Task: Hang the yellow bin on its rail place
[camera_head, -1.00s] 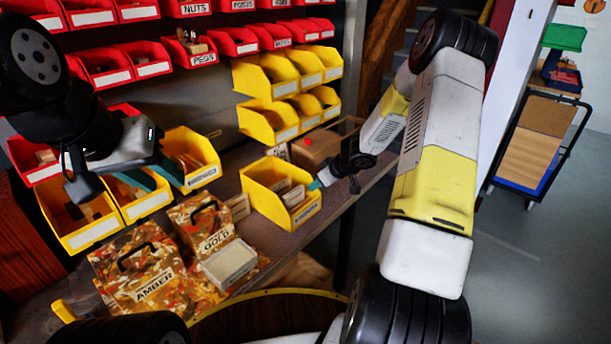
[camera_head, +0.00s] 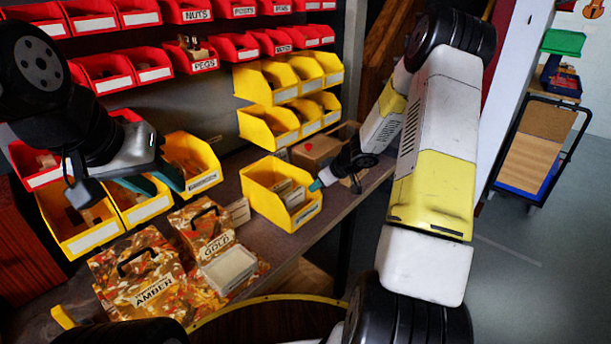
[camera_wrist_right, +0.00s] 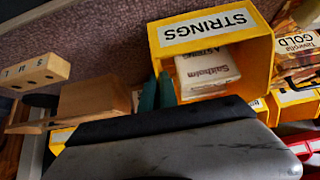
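The yellow bin (camera_head: 262,205) stands upright on the bench, with pale packets inside. In the right wrist view its label reads STRINGS (camera_wrist_right: 205,29). My right gripper (camera_head: 317,185) is at the bin's right wall. In the right wrist view its two teal fingers (camera_wrist_right: 157,92) are close together at the wall's edge, seemingly one on each side; whether they press on it is unclear. My left gripper (camera_head: 153,182) is open, its teal fingers apart, in front of the hung yellow bins at left. A bare grey stretch of back panel (camera_head: 229,126) lies right of these bins.
Several yellow bins (camera_head: 190,160) hang at lower left, and more (camera_head: 268,122) hang at upper right. Rows of red bins hang above. Amber (camera_head: 140,278) and gold (camera_head: 208,232) boxes stand left of the bin. A brown box (camera_head: 316,151) is behind it.

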